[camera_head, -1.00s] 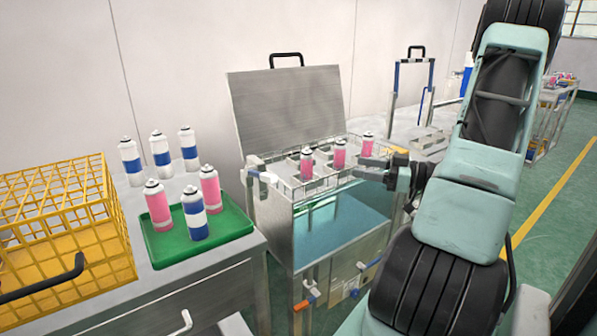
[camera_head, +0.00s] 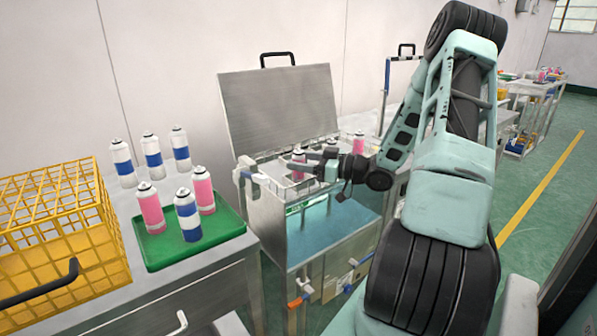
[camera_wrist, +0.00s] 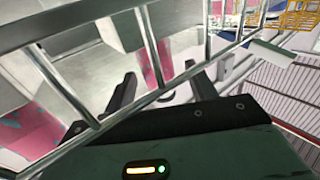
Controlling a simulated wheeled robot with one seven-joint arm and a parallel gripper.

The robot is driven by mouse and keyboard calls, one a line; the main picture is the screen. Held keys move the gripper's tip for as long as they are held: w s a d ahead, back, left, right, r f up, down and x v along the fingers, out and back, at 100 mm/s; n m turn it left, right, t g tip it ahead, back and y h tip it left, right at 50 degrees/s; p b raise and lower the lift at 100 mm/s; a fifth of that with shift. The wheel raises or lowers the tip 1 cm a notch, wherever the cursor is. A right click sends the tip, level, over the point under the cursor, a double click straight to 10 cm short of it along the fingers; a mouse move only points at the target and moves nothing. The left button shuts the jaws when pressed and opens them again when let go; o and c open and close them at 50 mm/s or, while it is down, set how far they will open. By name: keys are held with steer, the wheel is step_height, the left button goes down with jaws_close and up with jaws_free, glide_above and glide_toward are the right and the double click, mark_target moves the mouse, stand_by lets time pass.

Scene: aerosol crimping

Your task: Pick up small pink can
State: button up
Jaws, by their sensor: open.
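Small pink cans stand in the wire rack of the metal bath. One shows at the rack's left (camera_head: 298,157), partly hidden by my gripper (camera_head: 300,168), and one at the right (camera_head: 358,144). Another between them is mostly hidden by my arm. My gripper is open and empty, pointing left at the rack's front, close to the left can; contact cannot be told. In the wrist view, pink surfaces show at the lower left (camera_wrist: 35,132) and beyond the rack bars near the dark fingers (camera_wrist: 152,68).
The rack's wire bars (camera_wrist: 150,50) lie close to my gripper. The bath's raised metal lid (camera_head: 280,108) stands behind. At left, a green tray (camera_head: 155,258) holds two pink cans and a blue-white can, beside several blue-white cans and a yellow wire crate (camera_head: 50,180).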

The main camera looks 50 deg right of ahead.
steer(key=shift+w+a, duration=0.15)
steer(key=shift+w, duration=0.25)
steer(key=shift+c, duration=0.3)
steer(key=c, duration=1)
steer(key=shift+r, duration=0.1)
step_height(320, 180, up, 10)
steer(key=shift+f, duration=0.1)
